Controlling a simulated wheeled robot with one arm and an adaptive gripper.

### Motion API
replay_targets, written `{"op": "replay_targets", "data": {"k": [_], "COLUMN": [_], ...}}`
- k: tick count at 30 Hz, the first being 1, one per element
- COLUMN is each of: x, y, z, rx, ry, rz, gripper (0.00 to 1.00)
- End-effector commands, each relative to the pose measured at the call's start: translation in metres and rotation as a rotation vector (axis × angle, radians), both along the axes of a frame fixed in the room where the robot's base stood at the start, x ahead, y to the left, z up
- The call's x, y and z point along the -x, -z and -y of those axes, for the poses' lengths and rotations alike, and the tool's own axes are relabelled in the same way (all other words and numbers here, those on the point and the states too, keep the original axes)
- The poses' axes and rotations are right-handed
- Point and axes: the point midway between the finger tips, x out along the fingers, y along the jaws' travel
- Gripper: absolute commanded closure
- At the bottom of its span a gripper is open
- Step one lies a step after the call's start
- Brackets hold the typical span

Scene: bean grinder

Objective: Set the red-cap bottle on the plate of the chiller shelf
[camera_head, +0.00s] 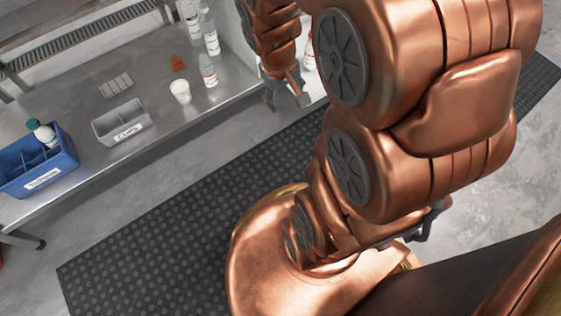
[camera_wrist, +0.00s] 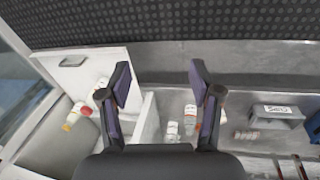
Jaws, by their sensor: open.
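My gripper (camera_wrist: 159,78) is open in the wrist view, with nothing visible between its fingers. I cannot make out the chiller plate.
A dark studded mat (camera_head: 165,245) covers the floor in front.

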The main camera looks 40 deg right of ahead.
Motion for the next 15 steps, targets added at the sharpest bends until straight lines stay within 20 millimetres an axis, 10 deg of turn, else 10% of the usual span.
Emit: {"op": "replay_targets", "data": {"k": [6,15], "x": [0.088,0.155], "y": [-0.023,-0.040], "z": [-0.086,-0.132], "rx": [-0.126,-0.211], "ry": [-0.045,-0.092], "rz": [-0.198,-0.348], "gripper": [0.36,0.36]}}
